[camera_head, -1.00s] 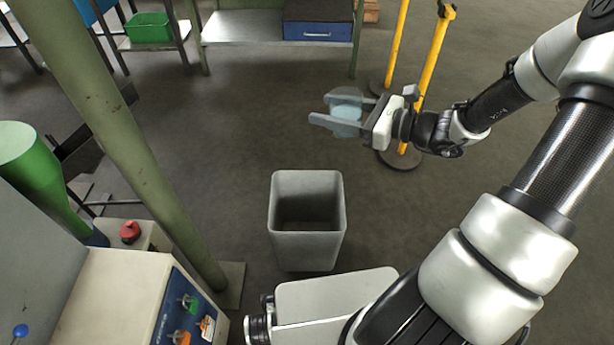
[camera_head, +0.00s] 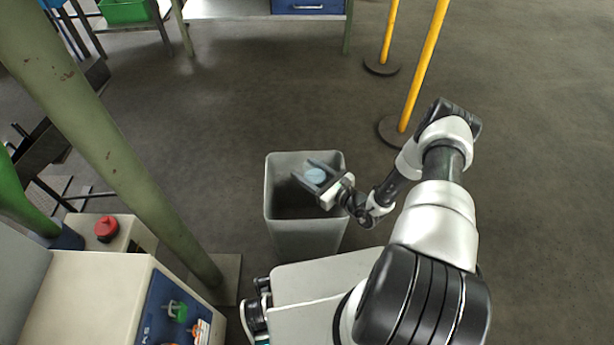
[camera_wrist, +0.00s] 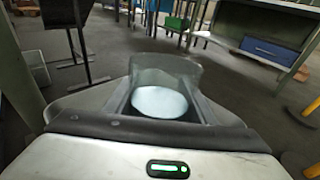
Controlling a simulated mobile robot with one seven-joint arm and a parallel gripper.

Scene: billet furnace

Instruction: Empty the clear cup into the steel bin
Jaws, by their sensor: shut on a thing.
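The clear cup (camera_head: 316,176) is between the fingers of my gripper (camera_head: 311,177), which is shut on it. In the head view it appears over the opening of the steel bin (camera_head: 283,240), toward the bin's right side. In the wrist view the clear cup (camera_wrist: 165,72) stands between the two fingers, with a pale bluish-white round surface visible inside it. The cup looks about upright. The bin's grey rim shows behind and around the fingers in the wrist view. I cannot see the bin's floor clearly, and the gripper hides part of its right side.
Yellow posts (camera_head: 424,65) on round bases stand behind right. A bench (camera_head: 235,8) is at the back. The floor between is clear.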

